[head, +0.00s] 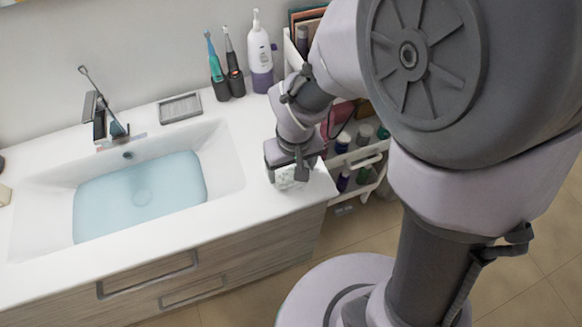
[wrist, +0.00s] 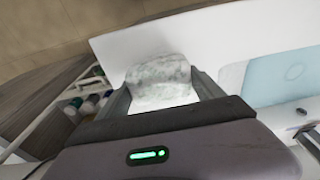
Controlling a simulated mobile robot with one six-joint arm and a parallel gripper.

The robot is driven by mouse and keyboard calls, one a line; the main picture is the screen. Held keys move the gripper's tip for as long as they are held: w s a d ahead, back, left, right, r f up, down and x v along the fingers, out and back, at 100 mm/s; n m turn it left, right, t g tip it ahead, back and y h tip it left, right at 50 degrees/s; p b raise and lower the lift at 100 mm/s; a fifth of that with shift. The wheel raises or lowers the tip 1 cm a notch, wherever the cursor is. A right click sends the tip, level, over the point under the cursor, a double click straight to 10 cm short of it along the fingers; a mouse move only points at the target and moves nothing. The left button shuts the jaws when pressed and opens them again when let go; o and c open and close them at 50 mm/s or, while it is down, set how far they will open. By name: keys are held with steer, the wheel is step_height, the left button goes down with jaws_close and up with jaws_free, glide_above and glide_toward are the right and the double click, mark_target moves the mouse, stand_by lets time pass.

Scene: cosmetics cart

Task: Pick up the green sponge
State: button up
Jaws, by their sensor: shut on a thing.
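The sponge (head: 288,176) is pale green and white and shows at the right end of the white counter in the head view. In the wrist view the sponge (wrist: 160,80) sits between the two fingers of my gripper (wrist: 162,95). My gripper (head: 288,172) is shut on the sponge, with one finger on each side of it. Part of the sponge is hidden by the gripper in the head view. I cannot tell whether the sponge touches the counter.
A basin (head: 225,168) with bluish water (head: 140,195) lies left of my gripper. A soap dish (head: 180,107), toothbrushes (head: 214,62) and a pump bottle (head: 259,60) stand at the back. A white cart (head: 362,160) with bottles stands right of the counter.

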step_height(320, 180, up, 2)
steer(key=shift+p, duration=0.4)
steer(key=s+a+p, duration=0.1)
steer(key=s+a, duration=1)
steer(key=shift+s+r, duration=0.25)
steer(key=shift+r, duration=0.2)
